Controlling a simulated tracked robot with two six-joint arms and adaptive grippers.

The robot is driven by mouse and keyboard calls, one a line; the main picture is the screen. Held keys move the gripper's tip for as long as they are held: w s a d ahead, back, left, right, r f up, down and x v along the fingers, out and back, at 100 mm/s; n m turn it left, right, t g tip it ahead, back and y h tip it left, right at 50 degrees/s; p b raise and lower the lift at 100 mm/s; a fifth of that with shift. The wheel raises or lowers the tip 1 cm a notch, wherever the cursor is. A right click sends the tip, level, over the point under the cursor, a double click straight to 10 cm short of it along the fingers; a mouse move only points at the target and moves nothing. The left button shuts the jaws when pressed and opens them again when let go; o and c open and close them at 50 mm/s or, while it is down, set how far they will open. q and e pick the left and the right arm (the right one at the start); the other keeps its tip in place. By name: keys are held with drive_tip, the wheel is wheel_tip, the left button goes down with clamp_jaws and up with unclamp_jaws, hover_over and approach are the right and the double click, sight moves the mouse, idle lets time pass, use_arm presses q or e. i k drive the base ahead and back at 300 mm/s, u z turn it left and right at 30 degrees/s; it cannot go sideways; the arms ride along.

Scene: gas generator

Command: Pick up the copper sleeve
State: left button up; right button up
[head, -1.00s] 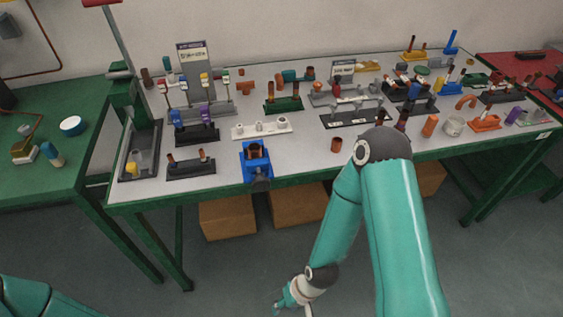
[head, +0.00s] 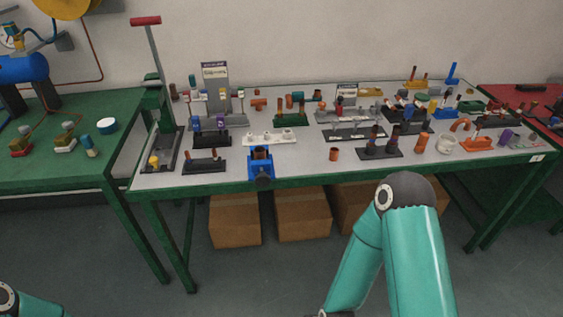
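A short copper-coloured sleeve (head: 334,154) stands upright near the front edge of the middle of the table (head: 310,172), right of a blue vise-like fixture (head: 261,168). A similar brown-copper ring shows in the top of that fixture. Other copper-coloured pieces are on the table, so I cannot be sure which one the task names. My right arm rises at the lower right, in front of the table, and its gripper is below the bottom edge of the view. My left arm shows only at the bottom left corner, and its gripper is out of view.
Several racks and small parts crowd the table. A black stand (head: 379,148) with dark cylinders is right of the sleeve. A tall lever press (head: 163,125) stands at the left end. Cardboard boxes (head: 303,215) sit underneath. A green table (head: 60,170) is at left.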

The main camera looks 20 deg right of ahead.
sight(259, 151)
drive_tip(key=u, duration=0.15)
drive_tip(key=i, duration=0.9)
